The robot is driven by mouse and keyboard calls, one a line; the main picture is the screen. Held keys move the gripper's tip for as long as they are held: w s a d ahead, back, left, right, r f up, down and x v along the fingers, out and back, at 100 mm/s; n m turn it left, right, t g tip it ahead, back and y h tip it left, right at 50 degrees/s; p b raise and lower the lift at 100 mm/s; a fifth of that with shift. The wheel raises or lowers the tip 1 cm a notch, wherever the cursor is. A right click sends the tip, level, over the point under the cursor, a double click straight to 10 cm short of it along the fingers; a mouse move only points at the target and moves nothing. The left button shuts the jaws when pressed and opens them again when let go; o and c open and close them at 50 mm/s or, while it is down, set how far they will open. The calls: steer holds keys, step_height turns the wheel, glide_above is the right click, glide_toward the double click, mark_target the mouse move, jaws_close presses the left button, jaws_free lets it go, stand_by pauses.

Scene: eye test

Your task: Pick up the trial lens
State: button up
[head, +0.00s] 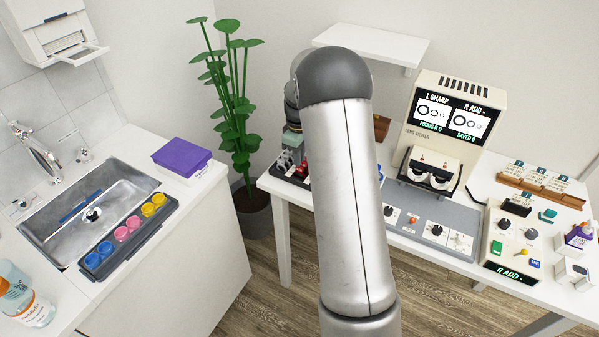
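I cannot make out a trial lens for certain in the head view. The lens viewer (459,90) stands on the right table, its screen reading "L SHARP" and "R ADD -" above two ring pictures. Two round lens openings (431,176) sit low on its front. A control box (513,243) at its right front has a display reading "R ADD -". My arm crosses the middle of the view and hides part of the table.
Wooden racks with white cards (541,185) stand at the back right. A grey knob panel (437,230) lies before the viewer. Small dark and red items (301,168) sit left of my arm. A sink (60,226), contact lens cases (127,232) and purple-lidded box (182,157) occupy the left counter.

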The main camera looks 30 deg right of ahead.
mark_target(299, 173)
step_height(299, 173, down, 3)
steer(key=shift+f, duration=0.15)
jaws_close()
